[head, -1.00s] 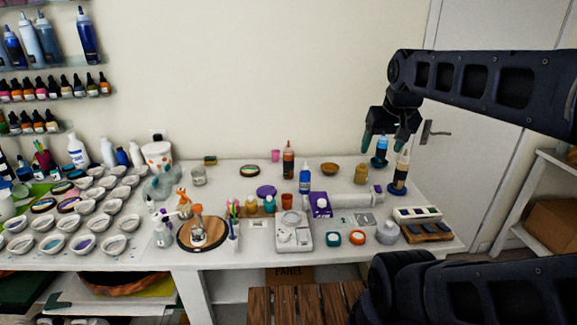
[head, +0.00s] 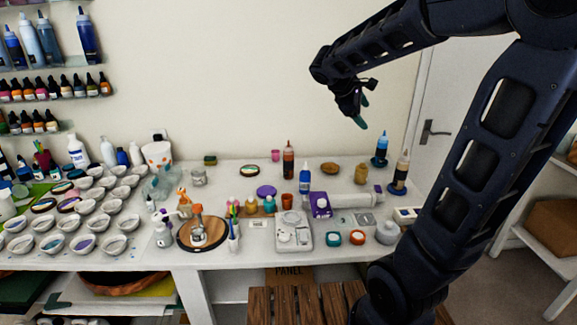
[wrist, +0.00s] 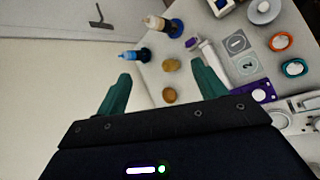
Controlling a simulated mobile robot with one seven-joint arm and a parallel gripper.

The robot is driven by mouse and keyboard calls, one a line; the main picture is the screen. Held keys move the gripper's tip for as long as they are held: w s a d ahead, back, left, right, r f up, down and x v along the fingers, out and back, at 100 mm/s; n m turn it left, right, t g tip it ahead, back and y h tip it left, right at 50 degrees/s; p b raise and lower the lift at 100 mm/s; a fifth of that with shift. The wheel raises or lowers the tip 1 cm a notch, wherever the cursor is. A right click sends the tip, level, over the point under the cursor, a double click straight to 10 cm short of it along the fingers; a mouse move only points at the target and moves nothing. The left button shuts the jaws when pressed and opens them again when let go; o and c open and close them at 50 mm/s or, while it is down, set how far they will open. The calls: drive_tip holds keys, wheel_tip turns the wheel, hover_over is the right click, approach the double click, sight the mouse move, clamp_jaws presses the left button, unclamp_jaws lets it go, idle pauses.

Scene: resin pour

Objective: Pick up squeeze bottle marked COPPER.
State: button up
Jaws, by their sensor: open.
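No COPPER lettering can be read on any bottle. A dark red-brown squeeze bottle (head: 288,160) stands upright at the back middle of the table. A squeeze bottle with a pale upper part (head: 402,167) stands in a dark blue base at the right; it also shows in the wrist view (wrist: 156,22). A blue-topped bottle (head: 381,146) stands behind it in a similar base, also in the wrist view (wrist: 129,54). A short blue bottle (head: 305,179) stands near the middle. My gripper (head: 361,113) is open and empty, above the back right of the table; its green fingers show in the wrist view (wrist: 160,82).
An amber jar (head: 361,174) and a round brown dish (head: 330,168) stand at the back. A scale (head: 292,233), a purple box (head: 320,205) and a pale roll (head: 357,200) crowd the middle. The wall (head: 230,80) is close behind the table.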

drive_tip(key=w+a+n+t+h, duration=0.35)
drive_tip(key=w+a+n, duration=0.45)
drive_tip(key=w+a, duration=0.3)
drive_tip(key=w+a+f+n+t, duration=0.1)
drive_tip(key=w+a+n+t, duration=0.35)
drive_tip(key=a, duration=0.35)
drive_tip(key=w+a+f+n+t, duration=0.1)
drive_tip(key=w+a+n+t, duration=0.3)
drive_tip(key=a, duration=0.4)
drive_tip(key=g, duration=0.1)
approach(291, 152)
drive_tip(key=w, duration=0.3)
drive_tip(key=shift+y, duration=0.45)
drive_tip(key=x, duration=0.3)
drive_tip(key=f+x, duration=0.1)
drive_tip(key=x, duration=0.6)
drive_tip(key=shift+d+f, duration=0.2)
drive_tip(key=shift+d, duration=0.1)
drive_tip(key=shift+c, duration=0.4)
drive_tip(key=c, duration=1.1)
